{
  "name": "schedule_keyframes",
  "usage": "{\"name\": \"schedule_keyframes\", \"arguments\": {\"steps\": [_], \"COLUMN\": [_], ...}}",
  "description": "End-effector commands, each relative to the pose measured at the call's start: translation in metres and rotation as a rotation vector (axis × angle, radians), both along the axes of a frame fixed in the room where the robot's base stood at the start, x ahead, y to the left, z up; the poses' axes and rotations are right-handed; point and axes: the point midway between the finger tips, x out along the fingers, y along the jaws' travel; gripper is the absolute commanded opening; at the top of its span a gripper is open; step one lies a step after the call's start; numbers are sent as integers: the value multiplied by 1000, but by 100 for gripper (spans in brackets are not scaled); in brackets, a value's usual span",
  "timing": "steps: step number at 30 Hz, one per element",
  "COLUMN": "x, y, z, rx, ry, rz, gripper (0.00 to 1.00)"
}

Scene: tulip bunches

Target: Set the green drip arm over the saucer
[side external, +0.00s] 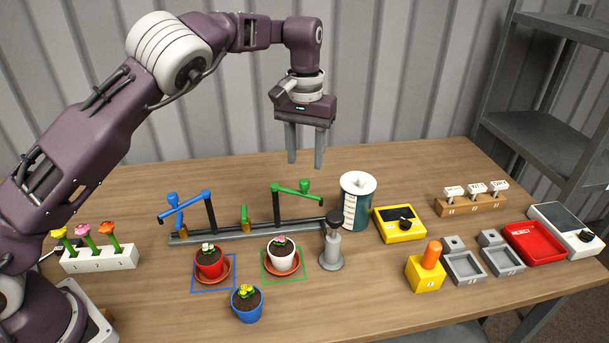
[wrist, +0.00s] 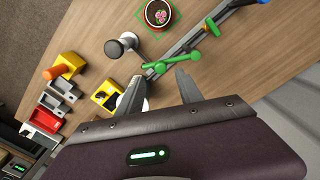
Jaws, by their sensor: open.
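The green drip arm (side external: 291,190) sits on a dark post on the grey rail. It points right, along the back of the rail, with a green knob near its outer end, not over the saucer. The terracotta saucer (side external: 283,271) stands in front of the rail inside a green square and bears a white pot (side external: 283,258) with a pink flower. My gripper (side external: 305,165) is open and empty, fingers down, above the green arm's outer end. In the wrist view the green arm (wrist: 176,63) lies just past the fingertips (wrist: 160,76).
A blue drip arm (side external: 188,203) stands on the rail's left, with a red pot (side external: 209,262) before it. A teal canister (side external: 356,200) and a grey dispenser (side external: 332,248) stand right of the green arm. A blue pot (side external: 247,305) is in front. A yellow box (side external: 399,226) is farther right.

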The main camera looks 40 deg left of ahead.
Motion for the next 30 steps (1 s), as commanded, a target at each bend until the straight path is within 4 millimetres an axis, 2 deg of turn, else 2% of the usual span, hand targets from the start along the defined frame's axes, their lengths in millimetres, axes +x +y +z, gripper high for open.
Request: {"name": "schedule_keyframes", "arguments": {"steps": [3,7,12,17,18,24,30], "x": [-1,-1,-1,-1,-1,-1,-1], "y": [0,0,1,1,1,1,1], "z": [-25,-47,-57,-58,-57,-57,-57], "rx": [0,0,-1,-1,-1,-1,-1], "ry": [4,2,-1,-1,-1,-1,-1], "rz": [2,1,1,1,1,1,1], "gripper": [43,43,43,43,41,2,0]}}
